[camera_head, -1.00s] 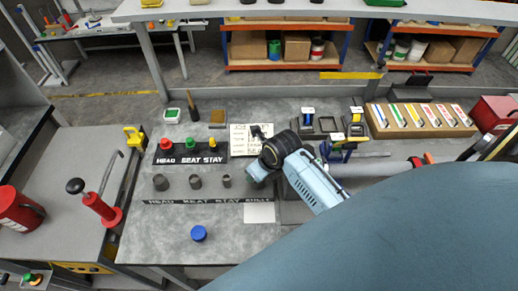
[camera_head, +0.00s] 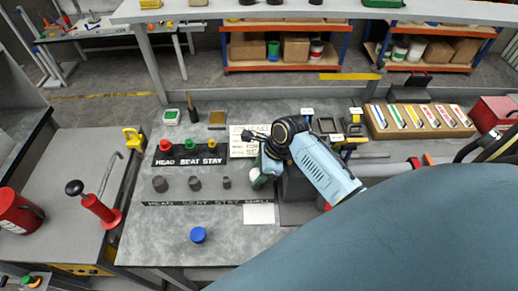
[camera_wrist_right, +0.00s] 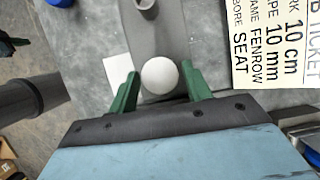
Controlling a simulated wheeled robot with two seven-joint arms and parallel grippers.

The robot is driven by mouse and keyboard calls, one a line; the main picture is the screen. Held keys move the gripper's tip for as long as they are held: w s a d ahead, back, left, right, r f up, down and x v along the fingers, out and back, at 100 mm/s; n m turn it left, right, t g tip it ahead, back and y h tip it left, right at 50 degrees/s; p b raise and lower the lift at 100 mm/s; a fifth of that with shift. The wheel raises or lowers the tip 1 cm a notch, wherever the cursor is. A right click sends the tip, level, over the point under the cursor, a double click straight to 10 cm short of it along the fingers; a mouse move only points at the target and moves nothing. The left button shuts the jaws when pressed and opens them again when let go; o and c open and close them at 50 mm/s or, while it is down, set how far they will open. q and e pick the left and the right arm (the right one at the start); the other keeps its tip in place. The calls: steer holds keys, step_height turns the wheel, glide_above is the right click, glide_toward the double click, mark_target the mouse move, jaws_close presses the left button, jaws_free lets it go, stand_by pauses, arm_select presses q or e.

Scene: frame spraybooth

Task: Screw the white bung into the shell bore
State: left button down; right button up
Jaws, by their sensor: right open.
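The white bung (camera_wrist_right: 160,76) shows as a round white top between the green fingers of my right gripper (camera_wrist_right: 160,88) in the right wrist view. The fingers are apart, one on each side, with narrow gaps; I cannot tell whether either touches it. In the head view my right gripper (camera_head: 259,177) points down at the right end of the row of grey cylinders, and the fingers and wrist mostly hide the bung there. I cannot make out which opening is the shell bore. My left gripper is not in view.
Grey cylinders (camera_head: 195,183) stand left of my right gripper. Behind them is a black labelled block (camera_head: 187,158) with red, green and yellow pieces. A printed ticket (camera_wrist_right: 268,40) lies close by. A blue cap (camera_head: 198,234) and white sheet (camera_head: 259,214) lie in front, with bare tabletop around.

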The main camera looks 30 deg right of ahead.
steer(key=n+g, duration=0.1)
steer(key=n, duration=0.3)
steer(key=shift+w, duration=0.1)
steer(key=n+g, duration=0.2)
steer(key=n, duration=0.3)
steer(key=shift+w, duration=0.15)
steer(key=n+g, duration=0.2)
steer(key=n, duration=0.2)
steer(key=shift+w, duration=0.1)
steer(key=n+h, duration=0.1)
steer(key=n, duration=0.1)
steer(key=n+g, duration=0.1)
steer(key=n, duration=0.2)
steer(key=shift+a+h, duration=0.2)
steer(key=shift+h, duration=0.2)
steer(key=c, duration=0.7)
steer(key=m+t+y, duration=0.1)
steer(key=m, duration=0.3)
steer(key=shift+d, duration=0.1)
steer(key=shift+m+y, duration=0.3)
steer(key=shift+m, duration=0.1)
